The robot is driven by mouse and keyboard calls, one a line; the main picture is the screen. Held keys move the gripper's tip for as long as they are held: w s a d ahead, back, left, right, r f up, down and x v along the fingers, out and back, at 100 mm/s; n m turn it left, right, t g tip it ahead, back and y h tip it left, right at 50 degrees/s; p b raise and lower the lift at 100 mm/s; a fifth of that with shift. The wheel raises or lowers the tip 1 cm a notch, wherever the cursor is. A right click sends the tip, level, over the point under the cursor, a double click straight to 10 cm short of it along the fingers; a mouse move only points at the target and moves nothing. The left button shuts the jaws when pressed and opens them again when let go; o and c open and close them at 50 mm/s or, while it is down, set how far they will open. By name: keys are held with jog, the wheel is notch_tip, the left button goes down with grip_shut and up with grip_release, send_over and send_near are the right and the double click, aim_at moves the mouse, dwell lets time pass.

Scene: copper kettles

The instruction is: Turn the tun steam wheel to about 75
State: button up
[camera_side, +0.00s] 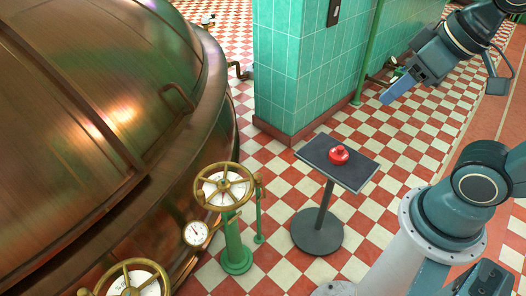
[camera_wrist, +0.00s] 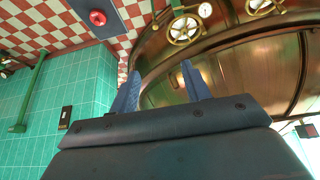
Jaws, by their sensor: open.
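A brass spoked handwheel (camera_side: 224,187) sits on a green pedestal beside the copper kettle, over a white dial. A second brass handwheel (camera_side: 132,280) over a white dial is cut off at the bottom left. I cannot tell which is the tun steam wheel, and the dial numbers are too small to read. Both wheels show upside down at the top of the wrist view, one whole (camera_wrist: 183,30) and one cut off (camera_wrist: 262,6). My gripper (camera_side: 391,93) is high at the upper right, far from both wheels. Its two fingers (camera_wrist: 160,72) are apart with nothing between them.
A round gauge (camera_side: 195,233) hangs beside the nearer wheel. A small dark table (camera_side: 357,174) with a red object (camera_side: 339,155) stands between the wheel and my base. A green tiled pillar (camera_side: 300,75) rises behind. The copper kettle (camera_side: 75,130) fills the left.

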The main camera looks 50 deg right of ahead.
jog(key=w+a+n, duration=0.3)
jog(key=w, duration=1)
jog(key=n+g+y, duration=0.3)
jog(key=n+y, duration=0.1)
jog(key=n, duration=0.4)
send_over(203, 192)
jog(key=s+d, duration=0.3)
jog(key=d, duration=0.1)
notch_tip(203, 192, down, 34)
jog(key=shift+w+a+f, duration=0.2)
jog(key=shift+a, duration=0.05)
jog(key=shift+f, duration=0.1)
jog(key=shift+x, duration=6.8)
jog(key=shift+d, duration=0.15)
